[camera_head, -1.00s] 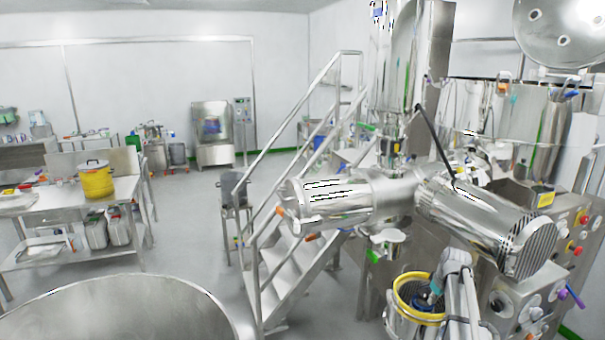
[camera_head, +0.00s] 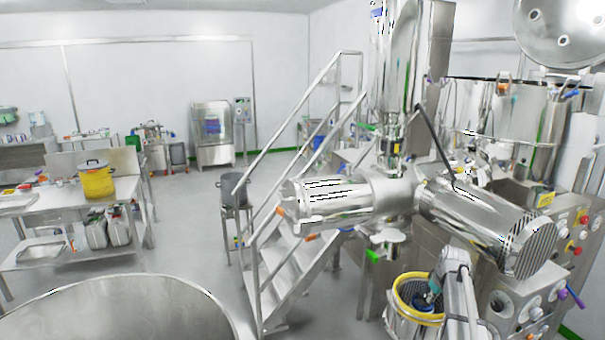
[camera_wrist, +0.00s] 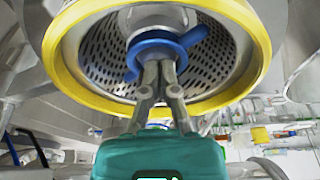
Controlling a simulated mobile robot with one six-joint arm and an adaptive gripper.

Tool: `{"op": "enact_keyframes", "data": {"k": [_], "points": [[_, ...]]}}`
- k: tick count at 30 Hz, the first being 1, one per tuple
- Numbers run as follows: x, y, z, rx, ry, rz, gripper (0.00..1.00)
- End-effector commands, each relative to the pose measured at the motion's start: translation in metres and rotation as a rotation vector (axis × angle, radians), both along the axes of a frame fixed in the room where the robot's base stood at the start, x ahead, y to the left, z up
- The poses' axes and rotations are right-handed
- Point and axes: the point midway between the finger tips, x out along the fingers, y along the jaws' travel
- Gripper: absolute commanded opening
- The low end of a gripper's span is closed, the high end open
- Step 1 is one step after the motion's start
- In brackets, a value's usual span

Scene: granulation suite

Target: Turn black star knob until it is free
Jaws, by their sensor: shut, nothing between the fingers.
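In the wrist view, my gripper (camera_wrist: 160,68) is shut with nothing between its fingers. Its fingertips overlap the lower edge of a blue lobed part (camera_wrist: 150,47), which sits on a metal hub; whether they touch it I cannot tell. This part is in the middle of a perforated metal screen (camera_wrist: 98,50) inside a yellow ring (camera_wrist: 62,62). No black star knob can be made out; the fingers hide some of the blue part. In the head view, my arm reaches over the yellow ring (camera_head: 402,303) at the lower right, and the fingertips are hidden.
Two large steel cylinders (camera_head: 330,203) and (camera_head: 478,225) stand out above the yellow ring. A control panel (camera_head: 570,245) with coloured buttons is close on the right. Metal steps (camera_head: 290,270) stand to the left, and a big steel bowl (camera_head: 120,310) is at the lower left.

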Motion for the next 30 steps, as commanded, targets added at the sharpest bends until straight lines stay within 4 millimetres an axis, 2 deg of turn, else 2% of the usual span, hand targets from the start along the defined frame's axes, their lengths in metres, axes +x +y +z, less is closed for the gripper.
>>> {"op": "enact_keyframes", "data": {"k": [30], "points": [[0.0062,0.0013,0.0002,0.0,-0.002,0.0,0.0]]}}
